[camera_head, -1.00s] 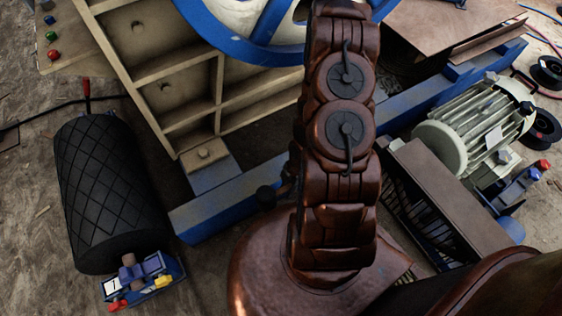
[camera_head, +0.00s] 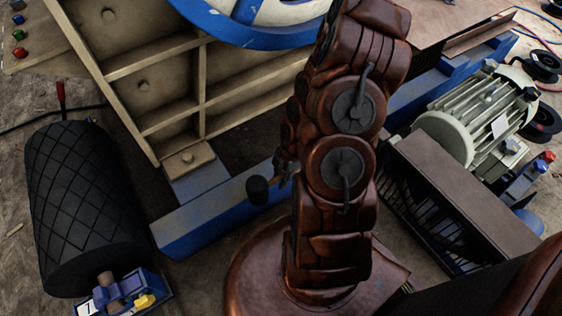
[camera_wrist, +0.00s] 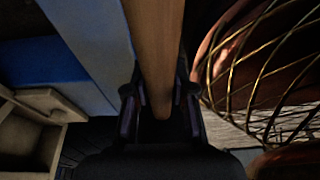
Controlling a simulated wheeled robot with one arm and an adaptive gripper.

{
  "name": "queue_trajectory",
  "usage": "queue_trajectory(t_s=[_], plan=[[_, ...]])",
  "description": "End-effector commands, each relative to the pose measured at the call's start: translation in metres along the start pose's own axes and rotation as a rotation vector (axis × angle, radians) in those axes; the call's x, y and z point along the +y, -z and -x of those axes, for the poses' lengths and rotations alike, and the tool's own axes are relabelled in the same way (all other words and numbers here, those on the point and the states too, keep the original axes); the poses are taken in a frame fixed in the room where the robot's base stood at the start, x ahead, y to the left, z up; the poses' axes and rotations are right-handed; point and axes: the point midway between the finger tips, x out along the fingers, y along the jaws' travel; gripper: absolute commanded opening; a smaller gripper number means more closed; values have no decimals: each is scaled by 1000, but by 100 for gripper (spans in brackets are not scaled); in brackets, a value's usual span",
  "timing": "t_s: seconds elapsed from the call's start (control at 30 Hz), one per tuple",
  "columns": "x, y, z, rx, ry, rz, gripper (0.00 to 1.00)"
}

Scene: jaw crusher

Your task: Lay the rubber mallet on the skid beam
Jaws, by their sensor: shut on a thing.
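The rubber mallet shows its black head (camera_head: 257,190) in the head view, over the blue skid beam (camera_head: 195,224). I cannot tell if it touches the beam. My gripper (camera_head: 285,166) is just right of the head, mostly hidden by my arm. In the wrist view, my gripper (camera_wrist: 159,98) is shut on the mallet's wooden handle (camera_wrist: 155,42), with one dark finger on each side. The blue beam (camera_wrist: 92,38) runs along the left of the handle there. I cannot make out the mallet head in the wrist view.
The cream ribbed crusher frame (camera_head: 150,85) with its blue-rimmed wheel (camera_head: 250,33) stands behind the beam. A black ribbed roller (camera_head: 85,205) lies left. A motor (camera_head: 480,118) and a brown guard (camera_head: 460,195) stand right. The beam's left end is bare.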

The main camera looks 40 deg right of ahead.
Motion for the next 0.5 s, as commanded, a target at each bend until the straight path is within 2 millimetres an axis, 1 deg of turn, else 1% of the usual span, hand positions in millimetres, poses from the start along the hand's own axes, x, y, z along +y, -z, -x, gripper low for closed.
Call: queue_trajectory(t_s=[0.03,0.5], plan=[[10,-6,-1,-4,-8,0,0],[67,-44,4,-3,-6,-1,0]])
